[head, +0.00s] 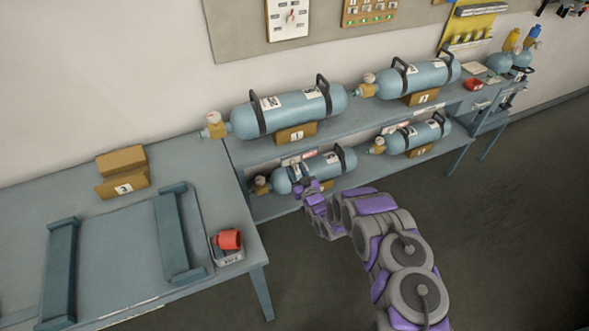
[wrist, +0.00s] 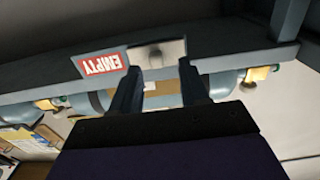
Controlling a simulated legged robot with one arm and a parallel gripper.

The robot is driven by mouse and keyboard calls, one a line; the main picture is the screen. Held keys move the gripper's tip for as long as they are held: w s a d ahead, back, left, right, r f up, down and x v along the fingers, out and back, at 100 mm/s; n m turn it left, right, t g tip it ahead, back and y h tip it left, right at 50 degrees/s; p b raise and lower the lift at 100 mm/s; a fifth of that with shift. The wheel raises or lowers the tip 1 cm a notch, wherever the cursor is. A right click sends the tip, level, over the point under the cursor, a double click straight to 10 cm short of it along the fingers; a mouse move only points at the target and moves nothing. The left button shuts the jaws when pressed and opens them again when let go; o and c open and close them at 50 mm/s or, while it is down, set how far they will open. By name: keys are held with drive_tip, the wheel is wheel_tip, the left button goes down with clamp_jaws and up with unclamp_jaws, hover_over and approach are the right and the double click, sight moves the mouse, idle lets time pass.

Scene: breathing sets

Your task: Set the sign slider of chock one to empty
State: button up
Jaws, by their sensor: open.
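The chock labelled 1 (head: 296,135) stands on the upper shelf under a large blue cylinder (head: 290,108). A small sign (head: 298,158) is on the shelf edge below it. The wrist view shows a sign upside down: a red panel reading EMPTY (wrist: 103,65) is uncovered, and a silvery slider plate (wrist: 157,52) sits beside it on the right. My gripper (head: 308,186) is by the lower shelf, in front of a lower cylinder. In the wrist view its open fingers (wrist: 160,75) point at the slider plate, one on each side; contact cannot be told.
A lower cylinder (head: 330,168) lies close behind my gripper. More cylinders (head: 418,76) rest on chocks to the right. On the left table are an empty frame (head: 175,235), the chock labelled 3 (head: 123,188) and a red part (head: 229,240). The floor at right is clear.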

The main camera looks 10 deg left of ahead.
drive_tip(key=p+v, duration=0.1)
drive_tip(key=v, duration=1.3)
drive_tip(key=shift+s+d+p, duration=0.25)
drive_tip(key=shift+s+p, duration=0.05)
drive_tip(key=shift+p, duration=0.05)
drive_tip(key=shift+f, duration=0.1)
